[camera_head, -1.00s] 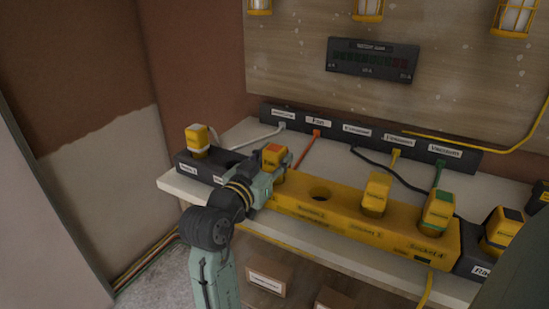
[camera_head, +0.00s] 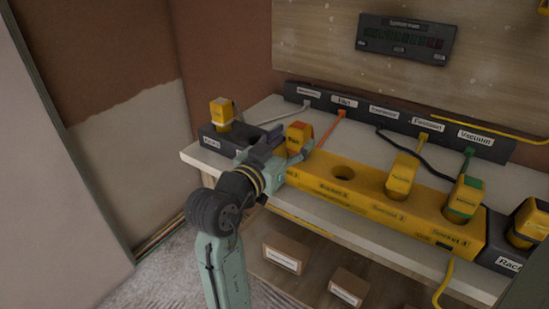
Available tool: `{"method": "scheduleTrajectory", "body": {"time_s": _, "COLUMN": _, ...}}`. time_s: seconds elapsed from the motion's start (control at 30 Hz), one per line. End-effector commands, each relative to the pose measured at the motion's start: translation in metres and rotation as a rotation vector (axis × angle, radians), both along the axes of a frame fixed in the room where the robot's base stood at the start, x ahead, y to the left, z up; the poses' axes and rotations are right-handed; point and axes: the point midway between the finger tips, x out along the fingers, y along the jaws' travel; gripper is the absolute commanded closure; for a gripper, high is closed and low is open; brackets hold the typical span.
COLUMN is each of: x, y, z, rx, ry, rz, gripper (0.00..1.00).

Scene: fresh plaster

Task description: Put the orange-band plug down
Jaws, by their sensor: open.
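The orange-band plug (camera_head: 298,135) is a yellow block with an orange top. It stands roughly upright at the left end of the long yellow socket strip (camera_head: 330,188). Its lower part is hidden behind my gripper, so I cannot tell how deep it sits. My gripper (camera_head: 289,147) is open, with its fingers spread on either side of the plug. Whether a finger still touches it is not clear. An orange cable (camera_head: 330,128) runs from behind the plug to the labelled dark strip at the back.
An empty round hole (camera_head: 343,173) lies right of the plug. A yellow plug (camera_head: 401,175) and a green-band plug (camera_head: 466,197) stand farther right. A white-banded plug (camera_head: 221,113) stands in the dark rack (camera_head: 215,139) at left. Cables cross the bench behind.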

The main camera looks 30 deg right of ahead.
Motion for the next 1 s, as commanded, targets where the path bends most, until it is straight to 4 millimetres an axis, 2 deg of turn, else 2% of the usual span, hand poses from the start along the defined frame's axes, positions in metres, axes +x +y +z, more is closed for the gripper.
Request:
{"method": "scheduleTrajectory", "body": {"time_s": 0.03, "x": -0.003, "y": 0.013, "z": -0.002, "rx": -0.002, "ry": -0.003, "rz": 0.006, "gripper": 0.44}}
{"method": "scheduleTrajectory", "body": {"time_s": 0.2, "x": -0.02, "y": 0.053, "z": -0.002, "rx": -0.001, "ry": -0.004, "rz": 0.006, "gripper": 0.44}}
{"method": "scheduleTrajectory", "body": {"time_s": 0.27, "x": -0.022, "y": 0.055, "z": -0.007, "rx": -0.004, "ry": -0.007, "rz": 0.0, "gripper": 0.44}}
{"method": "scheduleTrajectory", "body": {"time_s": 0.6, "x": -0.03, "y": 0.074, "z": -0.003, "rx": -0.003, "ry": -0.003, "rz": -0.001, "gripper": 0.44}}
{"method": "scheduleTrajectory", "body": {"time_s": 1.0, "x": -0.032, "y": 0.078, "z": 0.0, "rx": 0.0, "ry": 0.0, "rz": 0.0, "gripper": 0.44}}
